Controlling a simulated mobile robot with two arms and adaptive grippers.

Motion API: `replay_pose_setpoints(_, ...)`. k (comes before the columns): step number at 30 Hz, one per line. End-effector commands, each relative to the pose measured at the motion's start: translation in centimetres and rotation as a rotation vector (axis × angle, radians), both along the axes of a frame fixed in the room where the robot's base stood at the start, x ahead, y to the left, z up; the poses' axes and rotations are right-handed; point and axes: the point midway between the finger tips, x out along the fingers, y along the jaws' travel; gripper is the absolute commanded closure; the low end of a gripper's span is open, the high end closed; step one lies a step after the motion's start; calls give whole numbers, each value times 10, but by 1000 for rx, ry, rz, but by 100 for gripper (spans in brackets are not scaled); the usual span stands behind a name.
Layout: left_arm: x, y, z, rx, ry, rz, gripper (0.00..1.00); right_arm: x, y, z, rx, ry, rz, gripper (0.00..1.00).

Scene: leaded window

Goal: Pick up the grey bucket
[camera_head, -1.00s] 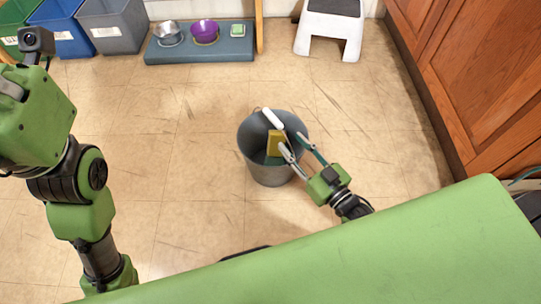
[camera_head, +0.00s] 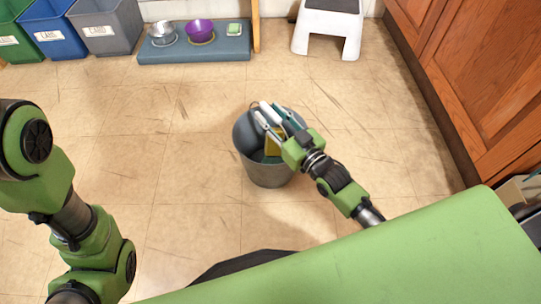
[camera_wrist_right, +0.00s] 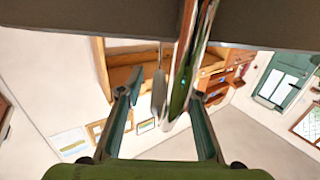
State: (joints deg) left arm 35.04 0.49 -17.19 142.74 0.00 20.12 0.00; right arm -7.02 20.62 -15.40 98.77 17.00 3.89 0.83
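The grey bucket (camera_head: 262,172) stands upright on the floor in the middle of the head view. A yellow item (camera_head: 272,147) and something teal show inside it, and a white handle grip (camera_head: 266,108) shows at its top. My right gripper (camera_head: 272,118) reaches over the bucket's rim from the lower right, its fingertips close to the white grip. In the right wrist view the two fingers (camera_wrist_right: 163,95) stand apart, with a shiny metal rod (camera_wrist_right: 182,75) between them or just beyond. I cannot tell whether they touch anything. My left gripper is out of view.
Grey (camera_head: 105,28), blue (camera_head: 48,35) and green (camera_head: 13,42) bins stand at the back left. A blue-grey mat (camera_head: 190,52) with bowls lies beside them. A white step stool (camera_head: 327,40) stands at the back and wooden cabinets (camera_head: 490,80) on the right. Floor around the bucket is clear.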

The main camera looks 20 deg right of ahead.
Motion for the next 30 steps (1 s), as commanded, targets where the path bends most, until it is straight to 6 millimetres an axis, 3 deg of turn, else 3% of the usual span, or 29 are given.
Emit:
replay_pose_setpoints(9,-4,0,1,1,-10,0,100,4,1,0,-2,2,0,67)
replay_pose_setpoints(10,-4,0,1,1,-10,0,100,4,1,0,-2,2,0,69)
replay_pose_setpoints(14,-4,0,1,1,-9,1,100,4,1,0,-2,2,0,100)
replay_pose_setpoints(30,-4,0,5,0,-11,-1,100,5,1,10,-1,-3,0,100)
